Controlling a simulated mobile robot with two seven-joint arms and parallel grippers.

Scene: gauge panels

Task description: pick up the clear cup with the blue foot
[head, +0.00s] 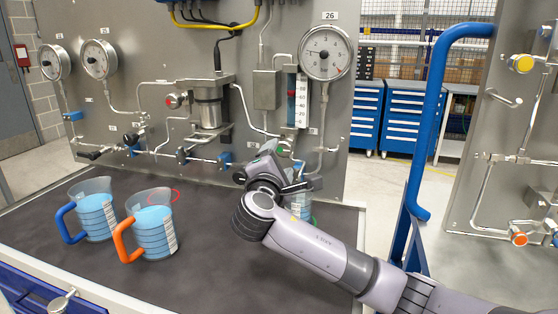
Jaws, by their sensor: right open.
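My right gripper (297,178) is open above the far right part of the dark bench top (75,268). Directly behind and below it is a clear vessel with pale blue contents (300,205), mostly hidden by my wrist and arm, with a bit of green at its right. I cannot tell whether it has a blue foot. A clear jug with a blue handle (94,215) and a clear jug with an orange handle (154,234) stand upright at the left, both holding blue liquid. A thin red ring (178,193) shows just behind the orange-handled jug. My left gripper is not in view.
A grey panel with gauges (326,53), pipes and valves rises along the bench's back edge. A blue rail (435,110) stands to the right of the bench. The bench middle, between the orange-handled jug and my right arm, is clear.

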